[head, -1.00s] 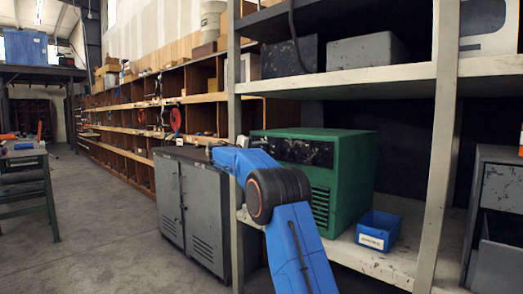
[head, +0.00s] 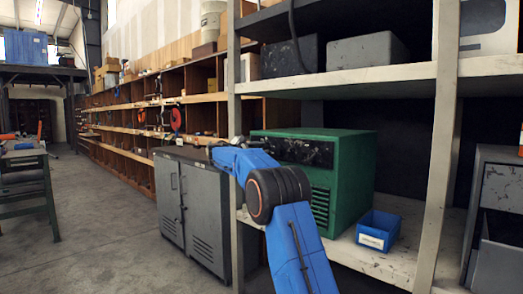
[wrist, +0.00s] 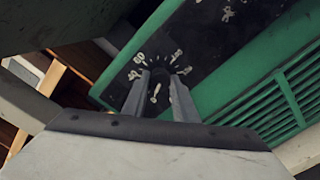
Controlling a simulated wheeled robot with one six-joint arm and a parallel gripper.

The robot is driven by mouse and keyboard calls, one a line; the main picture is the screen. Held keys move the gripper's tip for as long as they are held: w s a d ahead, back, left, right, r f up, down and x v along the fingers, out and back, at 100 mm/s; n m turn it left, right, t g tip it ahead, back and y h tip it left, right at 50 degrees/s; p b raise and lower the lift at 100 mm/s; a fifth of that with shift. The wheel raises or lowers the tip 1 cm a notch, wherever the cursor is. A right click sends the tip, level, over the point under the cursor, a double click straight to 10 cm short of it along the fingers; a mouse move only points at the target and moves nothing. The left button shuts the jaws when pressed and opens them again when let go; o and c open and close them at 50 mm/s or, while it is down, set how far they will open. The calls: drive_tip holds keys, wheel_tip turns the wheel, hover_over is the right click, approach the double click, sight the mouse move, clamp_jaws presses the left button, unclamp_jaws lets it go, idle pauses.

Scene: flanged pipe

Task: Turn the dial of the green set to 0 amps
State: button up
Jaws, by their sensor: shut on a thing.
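The green set (head: 345,180) stands on the shelf, with a black front panel and louvred vents. In the wrist view its green case (wrist: 225,100) is tilted across the picture. The dial (wrist: 158,86) is a dark knob with a white mark, ringed by white numbers on the black panel (wrist: 195,40). My gripper (wrist: 159,82) has one finger on each side of the knob and is shut on it. The fingers cover part of the scale, and I cannot read the setting surely. In the head view my blue arm hides the dial.
A small blue bin (head: 377,230) sits on the shelf right of the set. A shelf post (head: 440,150) stands to the right. A grey cabinet (head: 193,205) stands to the left. Grey boxes (head: 367,50) are on the shelf above.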

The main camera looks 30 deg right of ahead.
drive_tip(key=shift+f+n, duration=0.15)
drive_tip(key=shift+n, duration=0.75)
drive_tip(key=o, duration=1)
drive_tip(key=shift+a, duration=0.1)
drive_tip(key=shift+o, duration=0.2)
drive_tip(key=shift+a, duration=0.1)
drive_tip(key=shift+s+a, duration=0.1)
drive_tip(key=shift+a, duration=0.2)
drive_tip(key=v, duration=1.6)
drive_tip(key=shift+a, duration=0.25)
drive_tip(key=shift+s, duration=0.1)
